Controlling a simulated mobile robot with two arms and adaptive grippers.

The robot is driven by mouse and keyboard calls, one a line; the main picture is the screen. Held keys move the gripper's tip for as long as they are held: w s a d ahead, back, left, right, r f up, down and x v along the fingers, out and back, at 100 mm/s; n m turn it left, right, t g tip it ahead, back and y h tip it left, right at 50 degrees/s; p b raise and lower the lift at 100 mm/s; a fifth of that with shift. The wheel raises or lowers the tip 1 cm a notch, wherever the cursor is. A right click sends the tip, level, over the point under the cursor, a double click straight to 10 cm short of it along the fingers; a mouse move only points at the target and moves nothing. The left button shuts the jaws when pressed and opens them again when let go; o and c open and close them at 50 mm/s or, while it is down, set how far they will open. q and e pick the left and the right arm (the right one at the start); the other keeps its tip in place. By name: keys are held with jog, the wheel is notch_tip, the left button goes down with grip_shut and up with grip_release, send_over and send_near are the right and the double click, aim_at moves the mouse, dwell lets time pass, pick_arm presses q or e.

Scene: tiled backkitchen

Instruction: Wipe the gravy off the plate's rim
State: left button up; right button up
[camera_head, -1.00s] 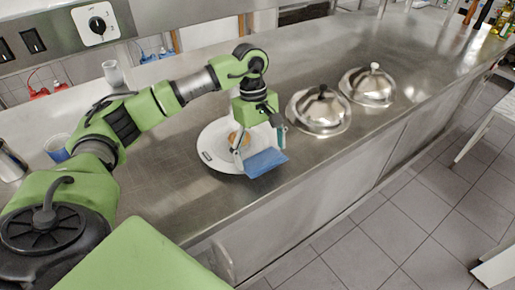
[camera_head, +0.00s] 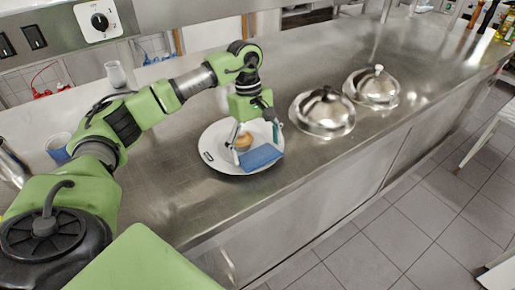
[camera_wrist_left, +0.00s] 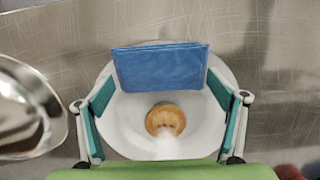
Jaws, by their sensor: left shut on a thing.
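A white plate (camera_head: 212,136) lies on the steel counter with a round golden-brown piece of food (camera_head: 243,141) on it. The food also shows in the left wrist view (camera_wrist_left: 165,119). My left gripper (camera_head: 257,148) is over the plate, shut on a blue cloth (camera_head: 262,157). The cloth (camera_wrist_left: 160,68) spans between the teal fingers in the left wrist view and hides part of the rim. I cannot tell whether it touches the plate. A small dark mark (camera_head: 208,156) shows on the left rim; I cannot tell if it is gravy. My right gripper is out of view.
Two shiny domed covers (camera_head: 323,113) (camera_head: 371,86) stand right of the plate. A white cup (camera_head: 115,74) and a blue-and-white cup (camera_head: 58,147) stand to the left. The counter's front edge runs close below the plate.

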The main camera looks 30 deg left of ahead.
pick_arm(q)
jog(key=shift+w+a+r+p, duration=0.1)
jog(key=shift+a+r+p, duration=0.1)
jog(key=shift+r+p, duration=0.6)
jog(key=shift+w+a+r+p, duration=0.15)
jog(key=shift+r+p, duration=0.25)
jog(key=shift+r, duration=0.75)
jog(key=shift+s+a+r+p, duration=0.1)
jog(key=shift+a+r+p, duration=0.15)
jog(key=shift+r+p, duration=0.55)
jog(key=shift+r, duration=0.15)
jog(key=shift+w+a+r+p, duration=0.15)
jog(key=shift+r+p, duration=0.6)
jog(key=shift+r, duration=0.75)
jog(key=shift+a, duration=0.1)
